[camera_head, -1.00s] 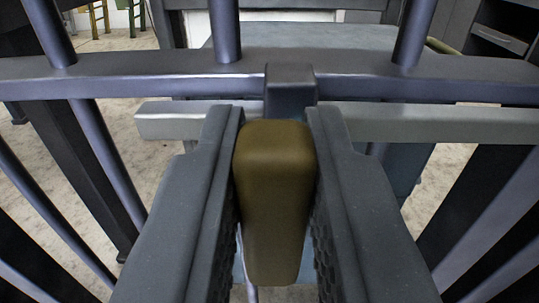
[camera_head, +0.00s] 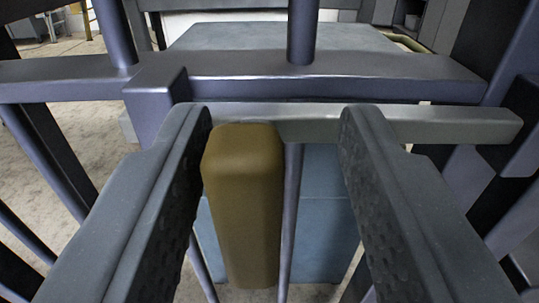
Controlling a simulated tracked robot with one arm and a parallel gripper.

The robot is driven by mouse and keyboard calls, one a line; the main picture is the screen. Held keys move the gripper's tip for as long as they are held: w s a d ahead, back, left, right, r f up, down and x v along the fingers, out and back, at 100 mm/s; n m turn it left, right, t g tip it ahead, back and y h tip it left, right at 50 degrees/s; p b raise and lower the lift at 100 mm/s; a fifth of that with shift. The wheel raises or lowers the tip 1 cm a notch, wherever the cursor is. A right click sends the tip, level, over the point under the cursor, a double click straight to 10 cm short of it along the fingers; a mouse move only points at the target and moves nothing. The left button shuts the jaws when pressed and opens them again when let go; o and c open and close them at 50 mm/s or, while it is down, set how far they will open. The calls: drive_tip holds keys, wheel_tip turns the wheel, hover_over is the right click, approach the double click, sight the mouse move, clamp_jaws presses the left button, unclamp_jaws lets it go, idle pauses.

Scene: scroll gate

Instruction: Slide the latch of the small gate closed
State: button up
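The latch is a silver-grey bar (camera_head: 440,124) lying across the gate, with an olive-brown handle (camera_head: 243,205) hanging from it. My gripper (camera_head: 275,120) is open, its two dark fingers spread either side of the handle. The handle stands close to the left finger, and I cannot tell whether they touch. A wide gap separates it from the right finger. The bar's right end reaches a dark catch (camera_head: 522,145) on the right side, and whether it sits inside is unclear. A square grey guide (camera_head: 155,105) is left of the handle. The left finger hides part of the bar.
The gate's horizontal rail (camera_head: 390,78) and round upright bars (camera_head: 303,30) are just beyond the latch. A blue-grey block or table (camera_head: 275,37) stands behind the gate. Dark slanted posts flank the view at right.

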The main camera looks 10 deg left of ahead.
drive_tip(key=shift+a, duration=0.1)
drive_tip(key=shift+s, duration=0.15)
drive_tip(key=shift+s, duration=0.5)
drive_tip(key=s+d+p, duration=0.1)
drive_tip(key=s+p, duration=0.2)
drive_tip(key=s, duration=0.9)
drive_tip(key=shift+s+d, duration=0.25)
drive_tip(key=shift+d, duration=0.15)
drive_tip(key=shift+f, duration=0.1)
